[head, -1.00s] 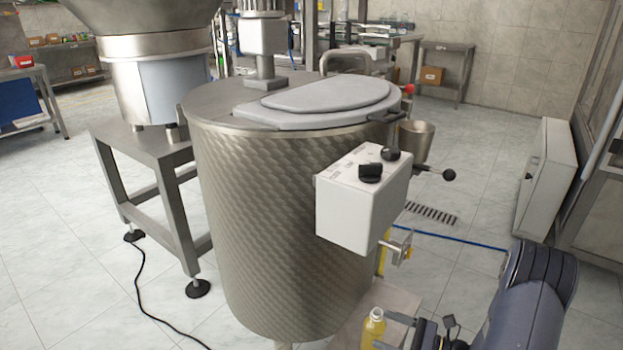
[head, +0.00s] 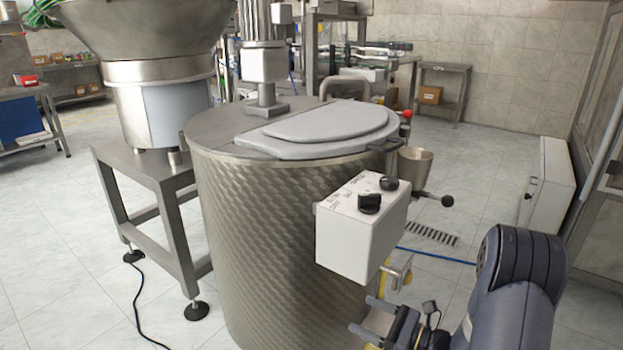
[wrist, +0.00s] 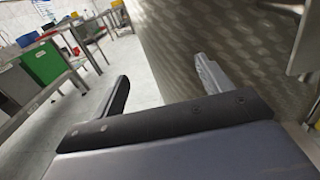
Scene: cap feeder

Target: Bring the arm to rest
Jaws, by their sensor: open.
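My gripper (head: 366,317) is at the lower right in the head view, in front of the steel tank and below its white control box. In the wrist view my gripper (wrist: 160,88) shows two fingers spread apart with nothing between them. The steel tank's wall (wrist: 205,45) fills the right of that view, close beyond the right finger. I cannot tell the exact gap. My arm rises to the right of the gripper in the head view.
The steel tank (head: 265,240) has a grey lid (head: 330,120), a white control box (head: 360,228) and a black-knobbed lever (head: 446,200). A feeder on a steel stand (head: 150,175) is at the left. A black cable (head: 140,310) lies on the floor. A white cabinet (head: 548,185) stands right.

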